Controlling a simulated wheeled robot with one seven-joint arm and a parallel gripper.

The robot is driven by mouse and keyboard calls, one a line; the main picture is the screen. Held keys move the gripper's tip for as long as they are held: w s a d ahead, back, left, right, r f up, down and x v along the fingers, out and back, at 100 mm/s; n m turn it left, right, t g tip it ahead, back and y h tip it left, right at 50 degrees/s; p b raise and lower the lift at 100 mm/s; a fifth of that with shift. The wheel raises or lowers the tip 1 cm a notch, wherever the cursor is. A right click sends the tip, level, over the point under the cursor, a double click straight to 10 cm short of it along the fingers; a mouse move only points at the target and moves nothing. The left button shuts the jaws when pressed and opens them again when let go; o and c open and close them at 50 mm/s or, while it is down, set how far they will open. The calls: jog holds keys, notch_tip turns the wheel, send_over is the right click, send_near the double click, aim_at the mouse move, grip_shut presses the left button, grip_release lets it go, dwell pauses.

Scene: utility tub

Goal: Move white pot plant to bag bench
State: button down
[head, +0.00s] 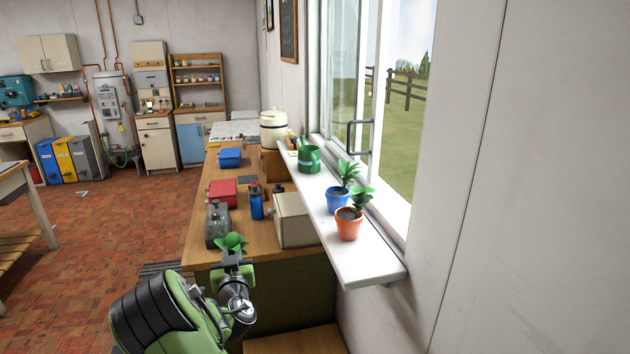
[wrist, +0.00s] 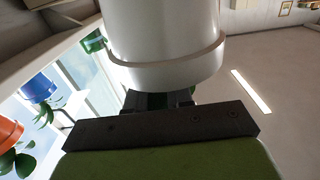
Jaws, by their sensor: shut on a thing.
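My gripper (head: 232,262) is shut on the white pot plant. Its white pot (wrist: 165,45) fills the top middle of the wrist view, with the rim just past the dark fingers (wrist: 158,100). In the head view only the plant's green leaves (head: 232,243) show above my gripper, in front of the near end of the wooden counter; the pot is hidden behind my gripper. I cannot tell which surface is the bag bench. A wooden table (head: 22,180) with a slatted lower shelf is partly in view at the left edge.
The wooden counter (head: 205,222) holds a red box (head: 222,193), a blue bottle (head: 257,206), a grey can (head: 216,225) and a cream box (head: 294,220). A blue pot plant (head: 338,202) and an orange one (head: 348,224) stand on the windowsill (head: 372,271). The brick floor (head: 120,215) at left is open.

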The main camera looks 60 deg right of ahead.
jog(key=s+d+r+m+g+h, duration=0.45)
jog(key=s+d+r+g, duration=0.25)
jog(key=s+d+r, duration=0.4)
jog(key=s+d+r+m+g, duration=0.3)
jog(key=s+r+m+g, duration=0.15)
jog(key=s, duration=0.65)
jog(key=s+d+r+m+g, duration=0.25)
jog(key=s+r+g, duration=0.25)
jog(key=s, duration=0.5)
notch_tip(320, 180, down, 10)
jog(key=shift+a+r+b, duration=0.2)
jog(key=shift+a+b, duration=0.05)
jog(key=shift+b, duration=0.2)
jog(key=shift+h, duration=0.25)
jog(key=shift+f, duration=0.1)
jog(key=c, duration=1)
grip_release()
jog(key=shift+w, duration=0.1)
